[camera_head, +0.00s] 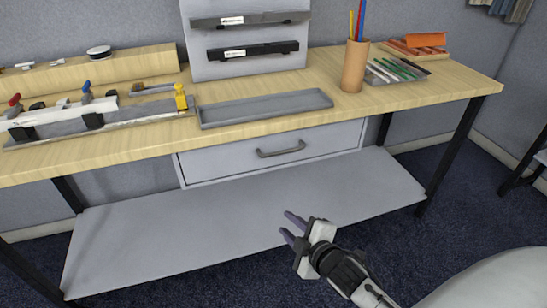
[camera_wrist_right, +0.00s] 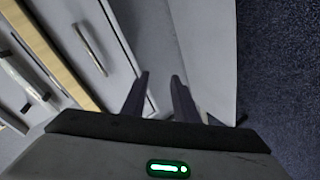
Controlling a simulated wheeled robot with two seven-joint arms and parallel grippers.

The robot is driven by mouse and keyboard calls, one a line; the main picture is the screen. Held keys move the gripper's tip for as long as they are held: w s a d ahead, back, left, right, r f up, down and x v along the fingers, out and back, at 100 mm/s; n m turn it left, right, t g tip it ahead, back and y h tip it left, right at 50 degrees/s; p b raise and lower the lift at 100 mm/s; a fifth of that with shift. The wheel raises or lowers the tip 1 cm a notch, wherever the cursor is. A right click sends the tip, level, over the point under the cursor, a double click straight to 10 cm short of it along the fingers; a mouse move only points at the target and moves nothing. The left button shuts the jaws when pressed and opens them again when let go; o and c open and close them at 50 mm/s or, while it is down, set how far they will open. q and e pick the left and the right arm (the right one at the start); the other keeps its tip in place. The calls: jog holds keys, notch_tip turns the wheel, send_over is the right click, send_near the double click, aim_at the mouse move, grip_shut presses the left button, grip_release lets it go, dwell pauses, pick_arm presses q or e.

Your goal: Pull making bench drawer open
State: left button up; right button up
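The making bench drawer (camera_head: 230,161) is a grey-white front under the wooden bench top, and it looks closed. Its dark bar handle (camera_head: 281,149) is at the middle of the front. My right gripper (camera_head: 288,224) is in front of and below the drawer, over the lower shelf's front edge, apart from the handle. Its two dark fingers are parted with nothing between them. In the right wrist view the fingers (camera_wrist_right: 160,88) are also apart, and the handle (camera_wrist_right: 90,49) is at upper left, beyond them. My left gripper is not in view.
The wooden bench top (camera_head: 440,92) carries a grey tray (camera_head: 265,107), a pencil cup (camera_head: 355,67) and a clamp rail (camera_head: 95,122). A grey lower shelf (camera_head: 240,215) spans between black legs (camera_head: 450,155).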

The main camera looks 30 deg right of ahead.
aim_at(284, 152)
jog(key=w+d+r+n+t+h, duration=0.25)
jog(key=w+d+r+n, duration=0.25)
jog(key=w+d+r, duration=0.35)
jog(key=shift+a+r+b+x, duration=0.15)
jog(key=shift+b+x, duration=0.3)
jog(key=shift+x, duration=1.85)
jog(key=shift+a+r+b+x, duration=0.15)
jog(key=shift+b+x, duration=0.25)
jog(key=shift+x, duration=1.9)
jog(key=shift+w, duration=0.1)
grip_shut()
